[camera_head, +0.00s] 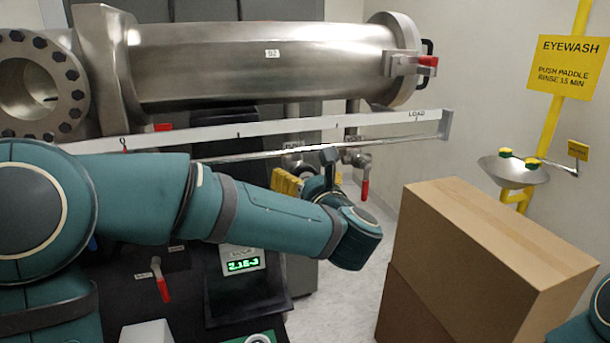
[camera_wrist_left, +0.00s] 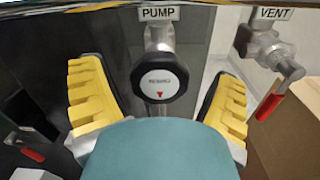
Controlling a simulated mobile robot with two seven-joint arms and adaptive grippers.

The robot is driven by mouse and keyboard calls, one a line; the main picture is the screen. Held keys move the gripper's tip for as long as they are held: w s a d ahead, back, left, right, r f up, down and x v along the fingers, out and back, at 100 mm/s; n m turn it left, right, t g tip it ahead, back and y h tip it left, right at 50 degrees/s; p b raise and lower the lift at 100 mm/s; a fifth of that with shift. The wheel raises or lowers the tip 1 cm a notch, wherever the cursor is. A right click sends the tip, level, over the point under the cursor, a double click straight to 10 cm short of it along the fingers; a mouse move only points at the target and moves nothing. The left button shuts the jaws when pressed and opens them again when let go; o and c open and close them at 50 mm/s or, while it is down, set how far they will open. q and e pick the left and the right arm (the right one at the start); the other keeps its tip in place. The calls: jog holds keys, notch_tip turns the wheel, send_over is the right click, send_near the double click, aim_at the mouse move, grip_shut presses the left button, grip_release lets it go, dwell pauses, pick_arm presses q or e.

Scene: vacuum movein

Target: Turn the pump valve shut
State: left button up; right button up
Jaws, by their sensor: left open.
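The pump valve has a round dark knob (camera_wrist_left: 159,77) with a white, printed face, under a PUMP label in the left wrist view. In the head view the valve (camera_head: 293,161) is partly hidden behind my left gripper (camera_head: 290,180) and wrist. My left gripper (camera_wrist_left: 157,85) is open, with one yellow padded finger on each side of the knob in the wrist view. Gaps show between the fingers and the knob, and I see no contact. My right gripper is out of view; only part of my right arm shows at the lower right.
The VENT valve with a red lever (camera_wrist_left: 269,106) is just right of the knob. A white rail (camera_head: 260,130) and steel chamber (camera_head: 260,65) lie above. A cardboard box (camera_head: 480,250) stands right. An eyewash bowl (camera_head: 515,172) is beyond it.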

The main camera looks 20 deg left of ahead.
pick_arm(q)
jog(key=shift+w+a, duration=0.2)
jog(key=shift+w, duration=0.15)
jog(key=c, duration=1.2)
